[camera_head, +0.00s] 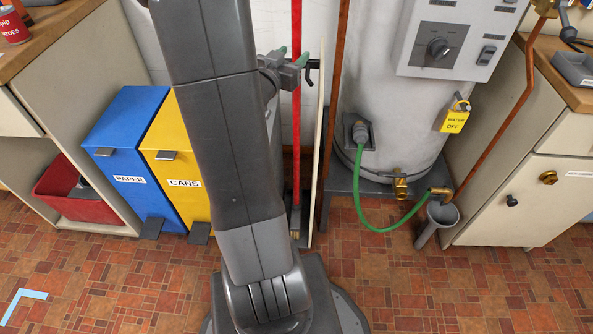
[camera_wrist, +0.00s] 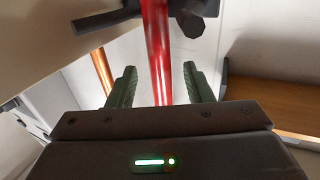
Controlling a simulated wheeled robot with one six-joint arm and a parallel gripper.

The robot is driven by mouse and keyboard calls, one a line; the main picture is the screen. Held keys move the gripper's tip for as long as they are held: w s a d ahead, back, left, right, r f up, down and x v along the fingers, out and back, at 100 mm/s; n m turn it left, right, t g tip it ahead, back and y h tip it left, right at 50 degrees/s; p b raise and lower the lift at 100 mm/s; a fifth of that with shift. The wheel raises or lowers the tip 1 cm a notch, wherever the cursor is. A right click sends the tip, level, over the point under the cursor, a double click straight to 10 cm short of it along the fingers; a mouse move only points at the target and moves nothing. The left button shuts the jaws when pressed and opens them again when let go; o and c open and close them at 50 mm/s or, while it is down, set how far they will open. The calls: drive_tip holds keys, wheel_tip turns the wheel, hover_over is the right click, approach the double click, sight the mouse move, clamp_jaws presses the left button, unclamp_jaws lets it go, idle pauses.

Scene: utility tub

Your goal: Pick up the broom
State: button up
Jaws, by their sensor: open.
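The broom (camera_head: 296,130) stands upright against the wall, a long red handle with a tan brush end low down near the floor. Its handle also shows in the wrist view (camera_wrist: 157,50), running up between the green fingers. My gripper (camera_head: 293,57) is at the upper part of the handle. In the wrist view my gripper (camera_wrist: 159,75) is open, with one finger on each side of the handle and a visible gap on both sides. My arm hides part of the area left of the broom.
A thin pale panel (camera_head: 319,130) and copper pipes stand close right of the broom. Further right is the grey water heater (camera_head: 385,110) with a green hose (camera_head: 372,210). Yellow (camera_head: 178,150) and blue (camera_head: 118,125) bins stand to the left. A dark bracket (camera_wrist: 190,22) shows by the handle.

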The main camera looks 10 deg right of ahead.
sight(300, 46)
drive_tip(key=x, duration=0.5)
drive_tip(key=shift+w+r+b, duration=0.15)
drive_tip(key=shift+b, duration=0.25)
clamp_jaws()
